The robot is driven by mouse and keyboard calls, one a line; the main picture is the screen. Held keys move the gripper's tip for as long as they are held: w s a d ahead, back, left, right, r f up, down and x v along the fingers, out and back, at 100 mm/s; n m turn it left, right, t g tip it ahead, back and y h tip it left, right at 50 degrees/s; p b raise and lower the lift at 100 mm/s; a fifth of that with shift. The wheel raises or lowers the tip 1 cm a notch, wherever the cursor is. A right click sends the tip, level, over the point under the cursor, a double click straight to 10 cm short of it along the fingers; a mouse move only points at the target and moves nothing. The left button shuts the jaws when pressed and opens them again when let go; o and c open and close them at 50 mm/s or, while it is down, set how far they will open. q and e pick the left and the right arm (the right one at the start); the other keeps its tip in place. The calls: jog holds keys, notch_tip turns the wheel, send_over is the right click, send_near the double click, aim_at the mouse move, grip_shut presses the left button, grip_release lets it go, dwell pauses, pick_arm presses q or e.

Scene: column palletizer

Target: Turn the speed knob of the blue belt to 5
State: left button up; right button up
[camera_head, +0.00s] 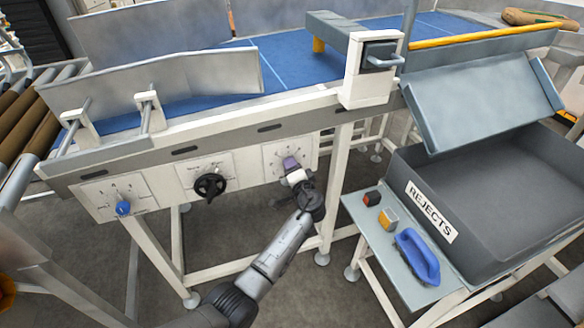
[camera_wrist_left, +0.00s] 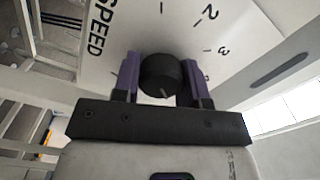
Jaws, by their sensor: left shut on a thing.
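The blue belt (camera_head: 290,62) runs along the top of the white conveyor frame. A white dial plate (camera_head: 271,158) is on its front at the right, and my left gripper (camera_head: 291,164) is at it. In the left wrist view, this plate (camera_wrist_left: 125,30) reads SPEED, with a 2 and a 3 clear; another mark is partly hidden by a finger. The black round speed knob (camera_wrist_left: 161,75) sits between the purple pads of my left gripper, which is shut on it. A light mark shows on the knob's lower edge; its exact setting cannot be told. My right gripper is out of view.
Left along the same panel are a black knob (camera_head: 209,186) and a blue knob (camera_head: 123,208).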

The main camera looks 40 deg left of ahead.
pick_arm(q)
jog(key=o, duration=0.9)
jog(key=shift+p+v, duration=1.5)
jog(key=shift+v, duration=5.4)
